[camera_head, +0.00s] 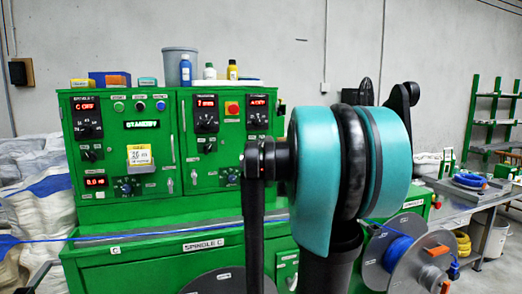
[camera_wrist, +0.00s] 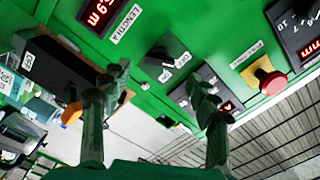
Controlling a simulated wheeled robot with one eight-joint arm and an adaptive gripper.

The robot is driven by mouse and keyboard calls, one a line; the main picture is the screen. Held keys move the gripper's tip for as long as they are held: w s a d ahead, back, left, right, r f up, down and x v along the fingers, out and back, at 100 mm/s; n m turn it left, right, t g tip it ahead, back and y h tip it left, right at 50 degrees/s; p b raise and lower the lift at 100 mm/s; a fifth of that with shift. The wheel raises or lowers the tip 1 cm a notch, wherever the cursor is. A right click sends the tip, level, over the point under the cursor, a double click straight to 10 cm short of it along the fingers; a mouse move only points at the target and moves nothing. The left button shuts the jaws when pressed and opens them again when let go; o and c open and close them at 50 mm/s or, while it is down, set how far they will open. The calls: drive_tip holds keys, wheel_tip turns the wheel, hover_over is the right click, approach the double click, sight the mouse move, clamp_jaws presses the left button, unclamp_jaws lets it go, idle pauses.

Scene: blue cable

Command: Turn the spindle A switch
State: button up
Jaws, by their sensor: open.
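My gripper (camera_wrist: 158,84) is open, its two dark fingers apart with nothing between them in the wrist view. Beyond the fingertips, on a green panel, is a small black rotary switch (camera_wrist: 157,57) with small white labels beside it. A "LENGTH A" label (camera_wrist: 125,24) sits close to it, under a red digital display (camera_wrist: 100,12). I cannot read the switch's own name, nor tell whether the fingers touch it; they appear apart. In the head view the green control console (camera_head: 118,210) stands behind my arm. My gripper is hidden there, and I cannot pick out a spindle A switch.
A red button (camera_wrist: 272,82) is at the right of the wrist view, and an orange knob (camera_wrist: 72,113) at the left. A blue cable (camera_head: 110,238) crosses the console front. Cable reels (camera_head: 437,268) stand at the lower right, and a metal table (camera_head: 495,192) is behind.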

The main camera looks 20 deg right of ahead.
drive_tip(key=shift+s, duration=2.7)
